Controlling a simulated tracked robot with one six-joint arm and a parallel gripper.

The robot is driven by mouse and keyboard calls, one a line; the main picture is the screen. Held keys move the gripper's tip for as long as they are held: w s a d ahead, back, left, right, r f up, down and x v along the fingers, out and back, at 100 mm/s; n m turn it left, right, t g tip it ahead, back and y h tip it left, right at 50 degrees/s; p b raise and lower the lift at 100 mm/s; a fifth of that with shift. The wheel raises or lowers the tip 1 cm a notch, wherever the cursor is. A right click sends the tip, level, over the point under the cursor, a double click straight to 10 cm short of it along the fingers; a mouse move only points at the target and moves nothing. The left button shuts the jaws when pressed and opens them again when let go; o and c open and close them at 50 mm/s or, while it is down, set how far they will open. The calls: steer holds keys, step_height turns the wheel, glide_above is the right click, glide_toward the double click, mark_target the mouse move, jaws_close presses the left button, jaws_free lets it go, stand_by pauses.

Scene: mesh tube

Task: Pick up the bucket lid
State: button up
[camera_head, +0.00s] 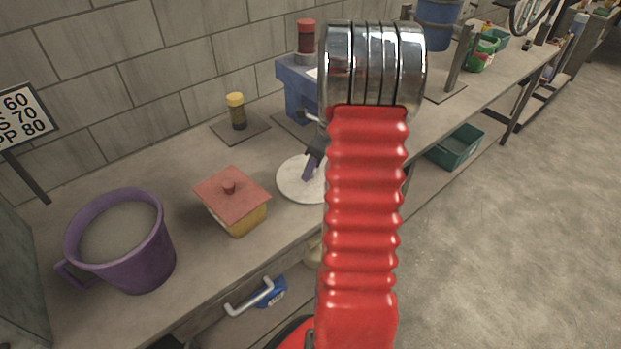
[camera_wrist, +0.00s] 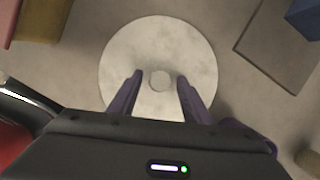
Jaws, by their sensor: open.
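The bucket lid is a round, pale disc (camera_head: 294,182) lying on the bench, partly hidden behind my red arm in the head view. In the wrist view the lid (camera_wrist: 160,45) shows nearly whole, with a small round knob (camera_wrist: 160,81) at its middle. My gripper (camera_wrist: 158,84) is open over the lid, with one purple finger on each side of the knob. The fingers appear apart from the knob; their height above the disc is hard to tell. In the head view my gripper (camera_head: 311,165) is partly hidden behind my arm.
A yellow box with a red lid (camera_head: 233,200) stands left of the disc, and a purple mug (camera_head: 125,245) farther left. A yellow-capped jar (camera_head: 237,112) and a blue stand (camera_head: 295,88) are behind. A teal bin (camera_head: 455,147) sits below the bench.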

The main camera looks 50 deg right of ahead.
steer(key=shift+c, duration=0.4)
jaws_close()
step_height(320, 180, up, 10)
stand_by(0.8)
stand_by(0.5)
